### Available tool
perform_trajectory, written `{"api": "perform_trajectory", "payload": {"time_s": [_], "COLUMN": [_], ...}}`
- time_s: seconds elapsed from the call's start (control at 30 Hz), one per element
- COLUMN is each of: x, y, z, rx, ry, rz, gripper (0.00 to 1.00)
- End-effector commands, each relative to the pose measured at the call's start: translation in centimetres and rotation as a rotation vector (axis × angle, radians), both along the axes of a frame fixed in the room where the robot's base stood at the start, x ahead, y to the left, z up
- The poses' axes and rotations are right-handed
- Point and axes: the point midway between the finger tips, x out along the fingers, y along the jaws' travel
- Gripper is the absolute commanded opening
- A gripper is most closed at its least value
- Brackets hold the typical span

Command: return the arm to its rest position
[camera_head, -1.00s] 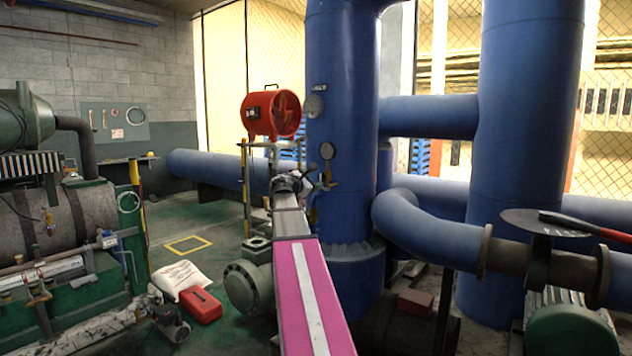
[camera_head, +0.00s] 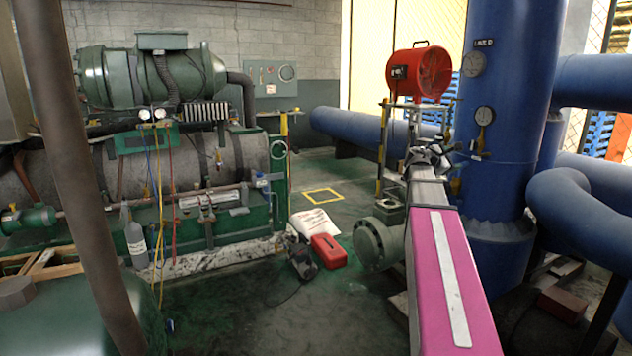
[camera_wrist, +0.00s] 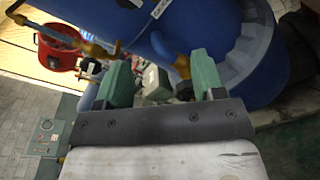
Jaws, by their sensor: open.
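My arm, with a magenta and white link (camera_head: 447,270), reaches forward and ends near the tall blue vertical pipe (camera_head: 507,130). My gripper (camera_head: 428,156) is small in the head view, in front of the pipe's left side and below the red blower. In the wrist view my gripper (camera_wrist: 160,80) has its two green fingers spread apart, with nothing held between them. The blue pipe (camera_wrist: 215,45) lies just beyond the fingers there, with a brass valve fitting (camera_wrist: 183,66) seen between them.
The red blower (camera_head: 418,72) stands on a metal stand left of the pipe. A green chiller (camera_head: 150,75) with gauges and coloured hoses fills the left. A red case (camera_head: 329,251) and white sack (camera_head: 313,222) lie on the floor. Open floor (camera_head: 320,165) lies between chiller and pipe.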

Motion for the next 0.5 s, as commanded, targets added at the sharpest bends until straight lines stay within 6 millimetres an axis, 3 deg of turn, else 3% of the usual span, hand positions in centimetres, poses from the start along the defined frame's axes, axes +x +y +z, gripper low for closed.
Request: {"api": "perform_trajectory", "payload": {"time_s": [0.1, 0.27, 0.5], "x": [-0.7, -2.2, -6.5], "y": [3.2, 8.2, 16.7], "z": [-6.7, -15.9, -28.3], "rx": [0.193, 0.492, 0.912], "ry": [-0.075, -0.182, -0.291], "rz": [0.001, -0.048, -0.229], "gripper": [0.63, 0.63, 0.63]}}
